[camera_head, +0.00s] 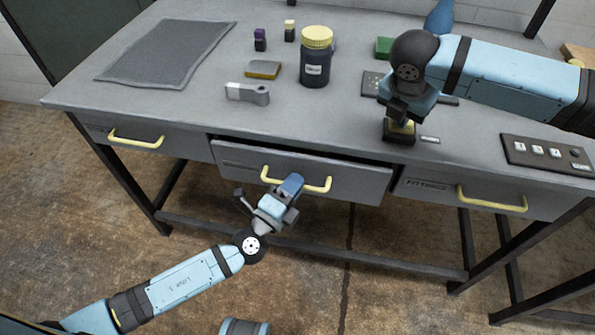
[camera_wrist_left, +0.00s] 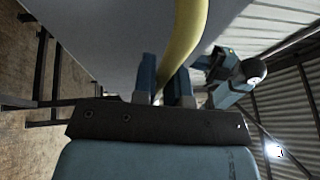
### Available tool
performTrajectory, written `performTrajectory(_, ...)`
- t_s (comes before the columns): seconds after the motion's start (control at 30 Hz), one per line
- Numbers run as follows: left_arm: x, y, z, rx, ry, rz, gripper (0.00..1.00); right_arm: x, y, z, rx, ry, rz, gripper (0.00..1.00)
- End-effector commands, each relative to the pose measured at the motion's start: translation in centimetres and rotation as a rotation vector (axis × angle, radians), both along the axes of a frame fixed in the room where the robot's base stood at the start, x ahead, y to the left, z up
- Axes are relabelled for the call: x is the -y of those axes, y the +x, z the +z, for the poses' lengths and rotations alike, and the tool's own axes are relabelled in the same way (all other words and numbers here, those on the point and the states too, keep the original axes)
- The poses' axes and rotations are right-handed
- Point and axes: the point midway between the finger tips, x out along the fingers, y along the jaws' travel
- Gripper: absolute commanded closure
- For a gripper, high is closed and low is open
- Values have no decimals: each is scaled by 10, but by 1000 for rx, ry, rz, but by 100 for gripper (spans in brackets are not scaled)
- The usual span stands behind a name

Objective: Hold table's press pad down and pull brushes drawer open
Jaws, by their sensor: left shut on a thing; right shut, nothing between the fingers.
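The grey table's middle drawer (camera_head: 352,180) stands slightly open, with a dark gap under the table top. Its label is too small to read. My left gripper (camera_head: 287,190) is shut on the drawer's yellow handle (camera_head: 318,189). In the left wrist view the handle (camera_wrist_left: 184,40) passes between its two fingers (camera_wrist_left: 165,82). My right gripper (camera_head: 403,116) is shut and empty, pointing down on the press pad (camera_head: 401,138), a yellow-topped piece on a black base. It appears to touch the pad; the fingertips are partly hidden, so how far it is pressed I cannot tell.
The left drawer (camera_head: 160,142) and the right drawer (camera_head: 425,192), labelled FITTINGS, look shut. On the table are a grey mat (camera_head: 165,55), a yellow-lidded jar (camera_head: 316,65), a grey block (camera_head: 247,93) and a switch panel (camera_head: 545,153). The floor before the table is free.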

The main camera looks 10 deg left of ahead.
Motion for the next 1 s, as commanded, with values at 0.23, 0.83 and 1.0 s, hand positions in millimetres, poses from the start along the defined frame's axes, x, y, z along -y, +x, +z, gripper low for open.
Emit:
performTrajectory(0.23,0,-21,0,1,-1,0,100,0,-1,-2,-4,-2,1,100)
performTrajectory(0.83,-1,-21,0,0,0,0,63,0,-2,-3,-5,-1,2,100)
performTrajectory(1.0,-8,-38,-4,-1,3,0,63,0,-2,-3,-5,-1,2,100)
